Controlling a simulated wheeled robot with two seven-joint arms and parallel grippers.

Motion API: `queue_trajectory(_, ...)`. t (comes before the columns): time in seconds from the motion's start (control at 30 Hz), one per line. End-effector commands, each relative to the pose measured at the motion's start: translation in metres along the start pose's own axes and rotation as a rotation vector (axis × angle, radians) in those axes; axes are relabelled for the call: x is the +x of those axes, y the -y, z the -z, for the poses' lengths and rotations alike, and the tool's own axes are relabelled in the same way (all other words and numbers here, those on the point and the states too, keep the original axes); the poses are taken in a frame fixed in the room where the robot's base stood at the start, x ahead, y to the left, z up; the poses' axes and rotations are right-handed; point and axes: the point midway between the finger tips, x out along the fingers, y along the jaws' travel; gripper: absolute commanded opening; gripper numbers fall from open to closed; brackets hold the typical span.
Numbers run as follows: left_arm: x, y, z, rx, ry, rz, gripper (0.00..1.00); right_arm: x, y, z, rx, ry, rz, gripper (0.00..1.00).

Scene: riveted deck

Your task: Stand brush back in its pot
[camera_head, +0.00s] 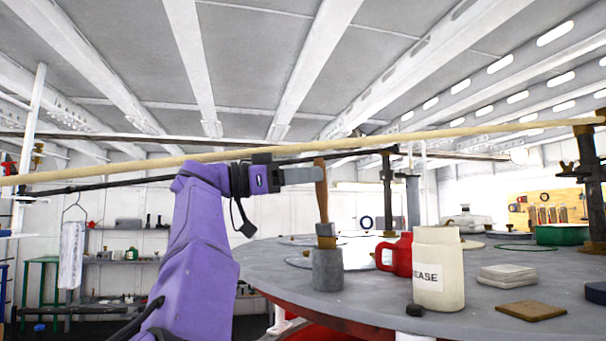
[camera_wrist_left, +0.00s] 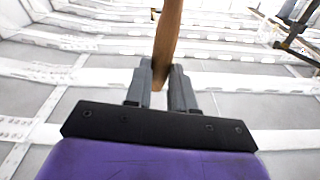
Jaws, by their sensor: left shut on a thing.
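My left gripper (camera_head: 315,175) is shut on the upper handle, and the handle (camera_wrist_left: 167,45) shows between both fingers in the left wrist view. The pot (camera_head: 327,271) is a small grey cylinder on the round grey table. The brush's lower end meets the pot's mouth in the head view; I cannot tell how far inside it is. My right gripper is not in view.
On the grey table (camera_head: 380,315), a red mug (camera_head: 398,256) and a cream grease jar (camera_head: 438,272) stand right of the pot. A pale pole (camera_head: 420,135) crosses above.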

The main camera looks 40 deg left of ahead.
Motion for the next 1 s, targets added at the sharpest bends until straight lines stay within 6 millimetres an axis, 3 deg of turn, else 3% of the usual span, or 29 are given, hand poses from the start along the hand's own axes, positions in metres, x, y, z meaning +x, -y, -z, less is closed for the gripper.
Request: queue_trajectory(1.0, 0.001, -0.001, -0.042, 0.001, 0.000, 0.000, 0.00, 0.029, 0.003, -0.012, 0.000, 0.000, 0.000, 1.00)
